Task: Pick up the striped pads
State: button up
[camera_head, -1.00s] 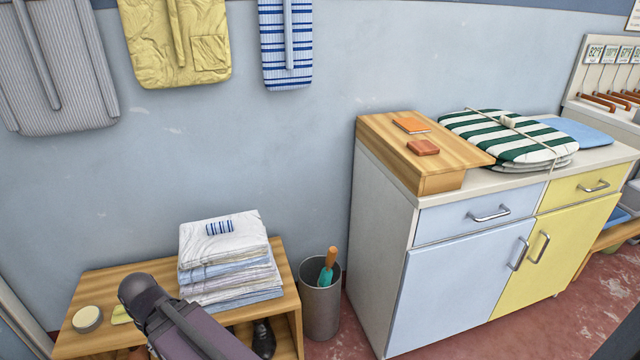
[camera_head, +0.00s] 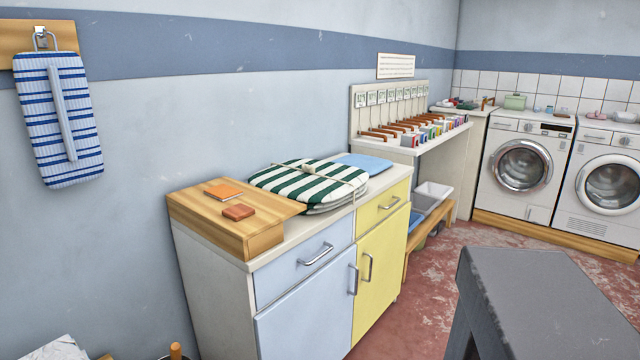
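The striped pads (camera_head: 300,185) lie as a flat stack on the cabinet top, with green and white stripes on the upper one. A cord runs across them with a knot or tag near the middle. They rest beside a wooden board and in front of a plain blue pad (camera_head: 364,163). My gripper is not in view.
The cabinet (camera_head: 215,303) has blue and yellow fronts with handles. The wooden board (camera_head: 215,233) on it carries an orange booklet (camera_head: 223,191) and a brown block (camera_head: 239,212). A dark grey box-like shape (camera_head: 540,300) fills the lower right. Washing machines (camera_head: 520,165) stand far right.

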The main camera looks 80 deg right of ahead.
aim_at(321, 185)
jog(key=u, duration=0.2)
jog(key=k, duration=0.15)
jog(key=z, duration=2.9)
jog(key=k, duration=0.6)
jog(key=u, duration=0.2)
jog(key=i, duration=0.55)
jog(key=z, duration=0.05)
